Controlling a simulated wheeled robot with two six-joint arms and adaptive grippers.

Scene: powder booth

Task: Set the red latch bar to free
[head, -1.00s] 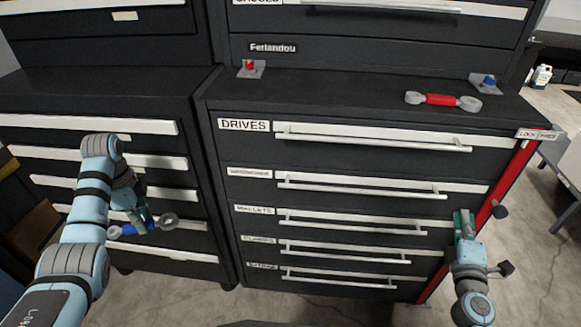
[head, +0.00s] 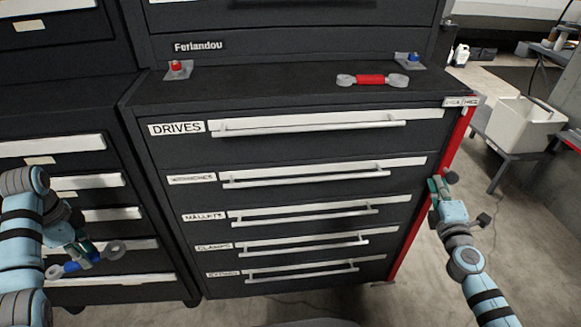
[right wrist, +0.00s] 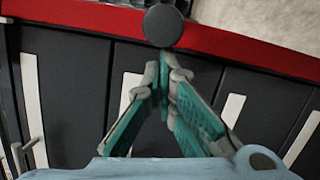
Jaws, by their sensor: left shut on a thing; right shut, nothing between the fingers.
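The red latch bar (head: 408,236) runs down the right front edge of the drawer cabinet. It also crosses the top of the right wrist view (right wrist: 250,52). Its dark round knob (head: 451,177) sticks out from the bar, and the knob (right wrist: 163,26) is just beyond my right fingertips in the right wrist view. My right gripper (head: 437,186) is shut and empty beside the knob; contact cannot be told. A label plate (head: 462,101) sits at the bar's top. My left gripper (head: 84,254) is shut on a blue wrench with grey ends (head: 116,249), left of the cabinet.
Drawers with long handles (head: 310,125) fill the cabinet front. A red wrench with grey ends (head: 372,80) lies on the cabinet top (head: 270,87), between a red-marked holder (head: 178,69) and a blue-marked one (head: 412,60). A white bin (head: 525,125) stands on the right.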

